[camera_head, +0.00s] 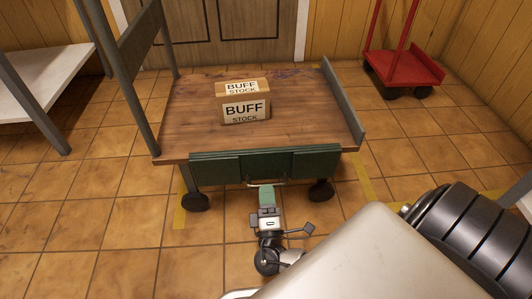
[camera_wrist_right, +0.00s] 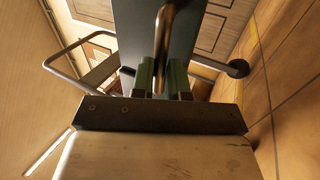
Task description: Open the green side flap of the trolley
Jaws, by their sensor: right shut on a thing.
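The trolley (camera_head: 185,125) has a brown wooden deck. Its green side flap (camera_head: 225,168) lies along the near edge, front face towards me; I cannot tell its exact tilt. A metal bar handle (camera_head: 280,182) sits at the flap's lower middle. My right gripper (camera_head: 266,187) reaches it from below and is shut on the handle. In the right wrist view the handle bar (camera_wrist_right: 166,30) runs down between the green fingers of the gripper (camera_wrist_right: 162,72), in front of the dark flap (camera_wrist_right: 135,30). My left gripper is not in view.
A cardboard box (camera_head: 243,107) marked BUFF STOCK stands on the deck. A red cart (camera_head: 405,68) is at the back right, a pale shelf (camera_head: 40,90) at the left. A door (camera_head: 235,35) is behind. Tiled floor in front of the trolley is clear around my arm.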

